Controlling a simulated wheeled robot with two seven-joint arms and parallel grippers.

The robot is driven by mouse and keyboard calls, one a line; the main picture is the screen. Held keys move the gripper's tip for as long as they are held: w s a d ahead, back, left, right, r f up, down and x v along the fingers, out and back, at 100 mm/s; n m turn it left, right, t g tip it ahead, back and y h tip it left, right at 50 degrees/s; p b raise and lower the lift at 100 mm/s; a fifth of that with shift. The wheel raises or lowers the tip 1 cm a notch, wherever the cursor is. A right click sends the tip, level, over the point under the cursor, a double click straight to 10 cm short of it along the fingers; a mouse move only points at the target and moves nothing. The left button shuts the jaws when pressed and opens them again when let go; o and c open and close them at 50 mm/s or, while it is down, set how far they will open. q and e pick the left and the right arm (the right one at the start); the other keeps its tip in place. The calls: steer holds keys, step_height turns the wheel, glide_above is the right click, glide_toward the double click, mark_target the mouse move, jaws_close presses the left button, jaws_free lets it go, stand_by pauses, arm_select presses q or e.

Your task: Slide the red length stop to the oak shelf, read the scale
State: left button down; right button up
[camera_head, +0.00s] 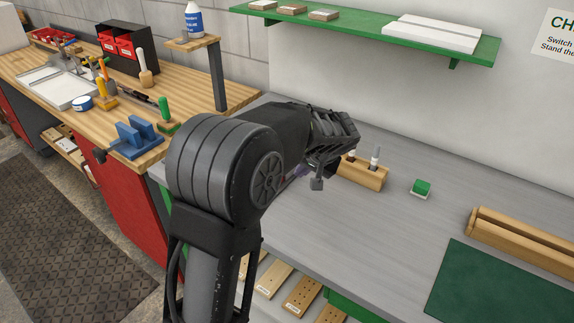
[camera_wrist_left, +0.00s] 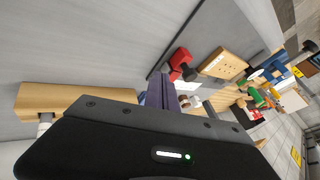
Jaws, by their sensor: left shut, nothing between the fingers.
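My left gripper (camera_head: 299,172) hangs over the grey bench, mostly hidden by its own arm in the head view. In the left wrist view its purple-grey fingers (camera_wrist_left: 162,92) are shut with nothing between them. A red piece (camera_wrist_left: 180,64) with dark parts, which looks like the length stop, lies past the fingertips near the bench edge, apart from them. The head view does not show it; my arm covers that area. I cannot tell which piece is the oak shelf, and no scale marks are readable. My right gripper is not in view.
A wooden block (camera_head: 364,176) with markers stands behind the gripper. A green-topped block (camera_head: 421,188), green mat (camera_head: 466,291) and wooden rails (camera_head: 530,240) lie to the right. Labelled boards (camera_head: 301,297) lie below the bench front. A blue vise (camera_head: 137,138) is on the left workbench.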

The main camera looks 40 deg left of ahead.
arm_select(q)
steer(key=a, duration=0.1)
steer(key=a+p, duration=0.1)
steer(key=a, duration=0.2)
steer(key=shift+s+f, duration=0.3)
steer(key=shift+f, duration=0.1)
steer(key=shift+a, duration=0.1)
steer(key=shift+a, duration=0.1)
steer(key=shift+a+f, duration=0.1)
steer(key=shift+a, duration=0.25)
steer(key=a+b, duration=0.1)
steer(key=a, duration=0.6)
steer(key=shift+s+a, duration=0.1)
steer(key=shift+a, duration=0.1)
steer(key=shift+d, duration=0.1)
